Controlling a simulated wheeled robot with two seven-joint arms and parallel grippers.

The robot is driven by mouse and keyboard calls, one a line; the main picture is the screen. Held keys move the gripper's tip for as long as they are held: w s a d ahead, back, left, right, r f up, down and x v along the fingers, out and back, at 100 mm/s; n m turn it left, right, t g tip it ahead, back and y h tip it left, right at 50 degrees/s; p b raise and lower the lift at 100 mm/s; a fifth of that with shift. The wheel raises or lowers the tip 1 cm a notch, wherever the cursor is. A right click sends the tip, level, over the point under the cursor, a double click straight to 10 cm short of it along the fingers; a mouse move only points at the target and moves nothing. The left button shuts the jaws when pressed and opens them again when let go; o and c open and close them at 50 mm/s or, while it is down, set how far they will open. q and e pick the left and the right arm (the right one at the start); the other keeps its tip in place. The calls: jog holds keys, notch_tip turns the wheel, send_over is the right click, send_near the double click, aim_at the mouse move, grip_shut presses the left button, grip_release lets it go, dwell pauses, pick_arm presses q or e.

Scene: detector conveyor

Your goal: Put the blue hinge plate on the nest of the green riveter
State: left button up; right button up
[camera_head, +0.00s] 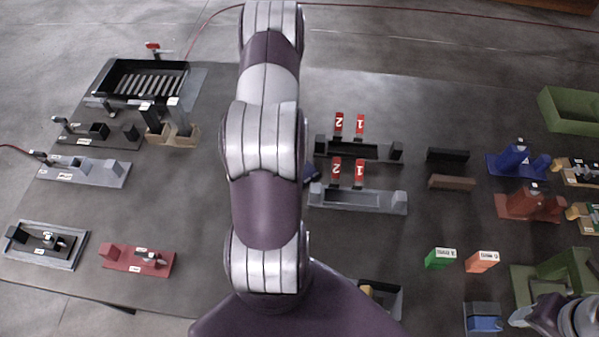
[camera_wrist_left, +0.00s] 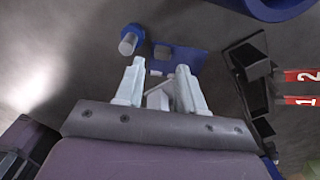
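In the left wrist view, my left gripper (camera_wrist_left: 158,75) has its two pale fingers apart. A small grey piece (camera_wrist_left: 158,97) shows between them; I cannot tell whether it is part of the gripper. A flat blue plate (camera_wrist_left: 188,58), probably the blue hinge plate, lies just beyond the fingertips. A blue-and-silver cylinder (camera_wrist_left: 130,40) is beside it. In the head view, my left arm hides this area, and only a bit of blue (camera_head: 310,173) shows. The green riveter (camera_head: 553,278) stands at the lower right; its nest is not clear. My right arm's links are beside it; its fingers are not visible.
A black fixture (camera_head: 360,150) and a grey fixture (camera_head: 357,200) with red numbered flags stand right of my left arm. A blue device (camera_head: 515,160), a red device (camera_head: 530,203) and a green bin (camera_head: 570,108) are farther right.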

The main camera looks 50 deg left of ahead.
aim_at(310, 172)
pick_arm(q)
jog(key=shift+f, duration=0.6)
jog(key=f, duration=0.1)
jog(key=f+p, duration=0.1)
jog(key=f, duration=0.1)
jog(key=f+p, duration=0.1)
jog(key=f, duration=0.1)
jog(key=shift+w+d, duration=0.2)
jog(key=shift+d, duration=0.2)
jog(key=shift+a+f, duration=0.1)
jog(key=shift+f, duration=0.3)
jog(key=shift+r, duration=0.1)
grip_shut()
